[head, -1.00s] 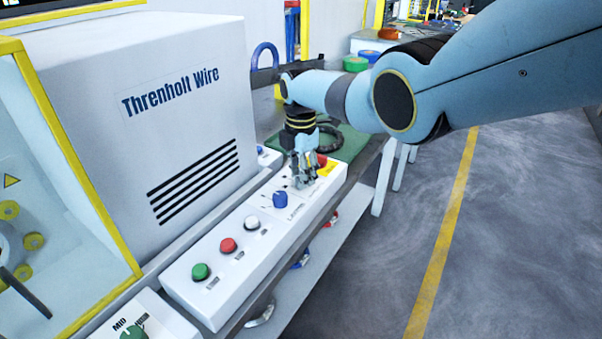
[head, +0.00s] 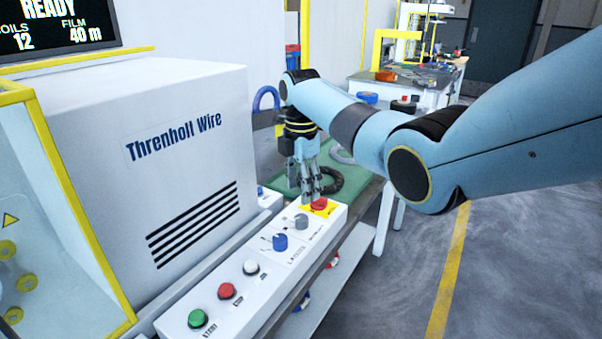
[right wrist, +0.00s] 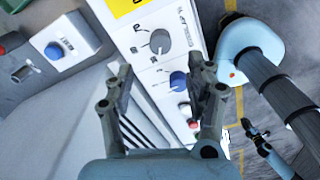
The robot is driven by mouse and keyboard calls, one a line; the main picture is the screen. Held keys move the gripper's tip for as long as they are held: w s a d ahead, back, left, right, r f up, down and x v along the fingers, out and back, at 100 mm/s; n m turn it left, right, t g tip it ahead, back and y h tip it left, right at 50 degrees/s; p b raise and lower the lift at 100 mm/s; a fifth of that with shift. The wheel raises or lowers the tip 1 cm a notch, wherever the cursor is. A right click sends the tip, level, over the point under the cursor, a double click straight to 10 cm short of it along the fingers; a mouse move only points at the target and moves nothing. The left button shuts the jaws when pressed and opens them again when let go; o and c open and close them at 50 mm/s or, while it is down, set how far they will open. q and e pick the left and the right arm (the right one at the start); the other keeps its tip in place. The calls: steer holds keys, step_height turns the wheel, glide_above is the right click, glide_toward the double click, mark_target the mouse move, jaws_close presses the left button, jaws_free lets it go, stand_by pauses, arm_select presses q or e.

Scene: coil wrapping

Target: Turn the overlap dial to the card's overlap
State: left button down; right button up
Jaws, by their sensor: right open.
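My right gripper (head: 309,188) is open and empty, with its fingers pointing down above the far end of the white control panel (head: 262,268). A grey dial (head: 301,221) stands just in front of it, with the fingers apart from it. In the right wrist view, the grey dial (right wrist: 160,41) lies beyond the open fingers (right wrist: 160,72) and has printed marks beside it. A blue knob (head: 280,242) sits nearer on the panel, close to a label that seems to read LAYERS. The marks are too small to read surely. No card is recognisable.
A red button (head: 319,204) on a yellow patch is close to the fingers. White (head: 251,267), red (head: 227,291) and green (head: 198,318) buttons line the near panel. A dark coil (head: 325,182) lies on the green mat (head: 353,183).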

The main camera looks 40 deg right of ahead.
steer(key=shift+r, duration=1.75)
